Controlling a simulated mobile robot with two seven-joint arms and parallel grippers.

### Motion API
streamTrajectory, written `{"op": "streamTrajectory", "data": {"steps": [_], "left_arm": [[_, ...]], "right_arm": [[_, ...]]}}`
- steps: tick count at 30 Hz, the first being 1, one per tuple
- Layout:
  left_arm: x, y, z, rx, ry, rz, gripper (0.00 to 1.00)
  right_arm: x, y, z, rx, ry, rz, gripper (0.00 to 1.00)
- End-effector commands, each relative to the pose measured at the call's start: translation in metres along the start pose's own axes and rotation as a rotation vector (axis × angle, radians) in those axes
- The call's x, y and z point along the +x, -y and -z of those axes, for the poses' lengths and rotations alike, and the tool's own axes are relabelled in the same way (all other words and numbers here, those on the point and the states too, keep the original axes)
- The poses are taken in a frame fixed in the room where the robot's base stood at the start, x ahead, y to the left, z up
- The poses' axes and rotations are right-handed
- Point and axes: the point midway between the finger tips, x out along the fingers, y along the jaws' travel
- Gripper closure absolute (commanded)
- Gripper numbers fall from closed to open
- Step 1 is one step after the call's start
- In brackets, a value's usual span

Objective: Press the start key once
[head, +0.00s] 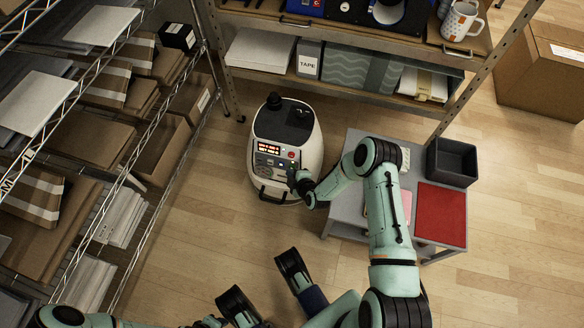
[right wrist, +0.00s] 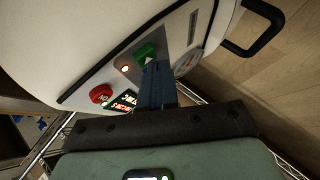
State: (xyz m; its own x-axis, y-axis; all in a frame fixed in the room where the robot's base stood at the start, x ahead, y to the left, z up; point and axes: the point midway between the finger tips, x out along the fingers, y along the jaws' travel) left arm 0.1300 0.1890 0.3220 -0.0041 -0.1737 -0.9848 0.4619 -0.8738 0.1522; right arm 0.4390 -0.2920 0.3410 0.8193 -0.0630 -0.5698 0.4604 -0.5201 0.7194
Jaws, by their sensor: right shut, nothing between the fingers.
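The white machine (head: 312,150) stands on the floor, with a dark sloping control panel that has a lit red display (head: 268,149). In the right wrist view the start key (right wrist: 145,53) is a green button with a pale triangle.
A grey side table (head: 345,208) with a red mat (head: 441,214) and a dark bin (head: 452,161) stands right of the machine. A wire rack with boxes (head: 85,143) is on the left. A shelf (head: 350,90) holding a mug (head: 461,21) is behind. Open wooden floor lies in front.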

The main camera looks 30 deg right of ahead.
Motion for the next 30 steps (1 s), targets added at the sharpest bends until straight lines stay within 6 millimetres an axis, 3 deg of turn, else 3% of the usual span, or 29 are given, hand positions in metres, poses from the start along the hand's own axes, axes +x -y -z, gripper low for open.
{"op": "streamTrajectory", "data": {"steps": [16,30], "left_arm": [[-0.009,-0.001,-0.002,0.0,-0.001,0.0,0.57],[-0.038,-0.004,-0.007,0.001,-0.007,-0.003,0.57]], "right_arm": [[-0.009,0.006,0.007,0.0,-0.001,0.001,1.0],[-0.04,0.027,0.03,0.0,-0.002,0.002,1.0]]}}
